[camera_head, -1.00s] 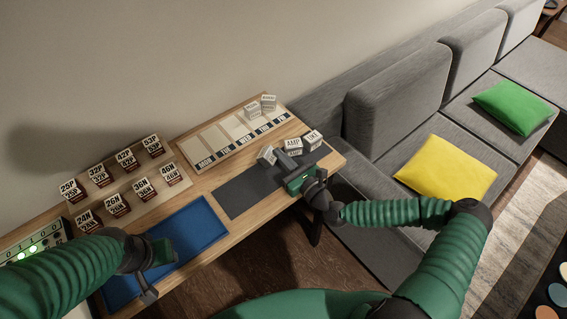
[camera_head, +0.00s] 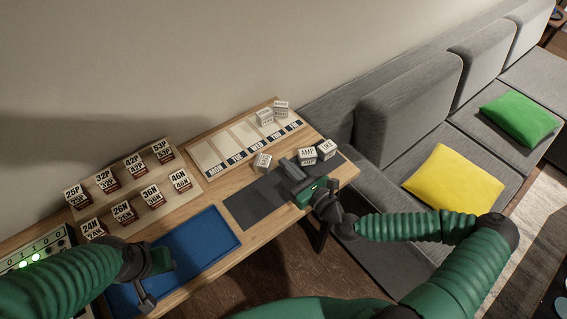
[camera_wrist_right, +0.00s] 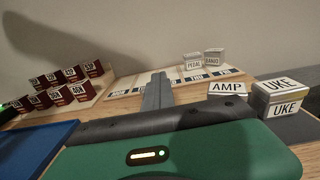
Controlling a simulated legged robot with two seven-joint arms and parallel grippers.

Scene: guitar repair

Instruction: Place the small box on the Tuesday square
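The fingers also show in the right wrist view (camera_wrist_right: 158,92), where the small box cannot be seen. The Tuesday square (camera_head: 225,146) is second from the left on the day board and is empty. My left gripper (camera_head: 150,282) is open and empty above the blue mat.
The AMP box (camera_head: 307,156) and UKE box (camera_head: 326,149) stand right of my right gripper. The PEDAL box (camera_head: 264,118) and BANJO box (camera_head: 281,108) stand toward the board's right end. Labelled blocks (camera_head: 124,212) stand at the left. The blue mat (camera_head: 205,238) is clear.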

